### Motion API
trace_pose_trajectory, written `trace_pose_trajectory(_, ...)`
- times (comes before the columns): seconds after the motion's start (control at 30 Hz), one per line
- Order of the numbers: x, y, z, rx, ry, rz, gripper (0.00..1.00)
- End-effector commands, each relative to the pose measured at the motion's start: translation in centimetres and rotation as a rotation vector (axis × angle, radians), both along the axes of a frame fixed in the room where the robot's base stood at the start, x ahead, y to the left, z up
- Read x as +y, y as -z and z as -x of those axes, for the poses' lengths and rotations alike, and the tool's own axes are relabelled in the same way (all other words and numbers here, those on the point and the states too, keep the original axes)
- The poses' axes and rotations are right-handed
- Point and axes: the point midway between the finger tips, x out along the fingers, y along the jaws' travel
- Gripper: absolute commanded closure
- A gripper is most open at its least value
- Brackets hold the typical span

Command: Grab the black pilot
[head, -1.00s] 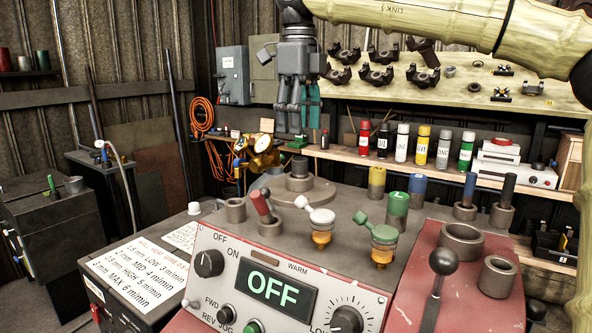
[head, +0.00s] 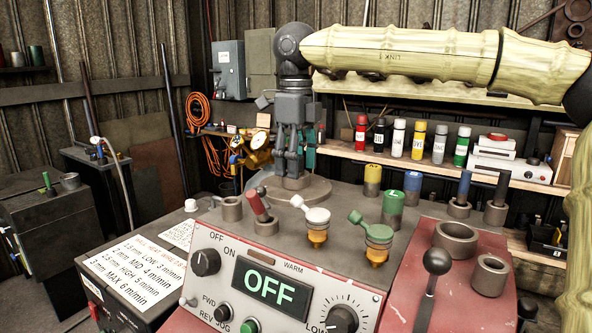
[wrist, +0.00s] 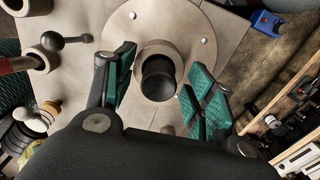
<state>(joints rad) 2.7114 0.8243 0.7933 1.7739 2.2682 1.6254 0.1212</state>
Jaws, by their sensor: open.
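My gripper (head: 289,168) points down over the round flange (head: 319,191) on the machine top. It is open, with green-padded fingers. In the wrist view a black cylinder, which looks like a black pilot (wrist: 158,76), stands in a grey collar at the centre of the flange (wrist: 194,50). It lies between the spread fingers of my gripper (wrist: 160,78), with gaps on both sides. In the head view my fingers mostly hide it. Another black cylinder (head: 502,188) stands in a holder at the right.
Yellow (head: 372,181), green (head: 393,202) and blue (head: 464,187) cylinders stand to the right. Spray cans line the shelf (head: 345,150) behind.

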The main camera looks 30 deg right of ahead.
Motion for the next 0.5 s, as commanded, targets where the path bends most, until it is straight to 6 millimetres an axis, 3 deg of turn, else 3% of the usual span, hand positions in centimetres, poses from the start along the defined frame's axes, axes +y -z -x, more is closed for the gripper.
trace_pose_trajectory(0.13,0.00,-0.02,0.00,0.000,0.000,0.000,0.45)
trace_pose_trajectory(0.43,0.01,-0.04,-0.01,0.000,0.000,0.000,0.98)
trace_pose_trajectory(0.5,0.01,-0.09,0.00,-0.001,0.000,-0.001,1.00)
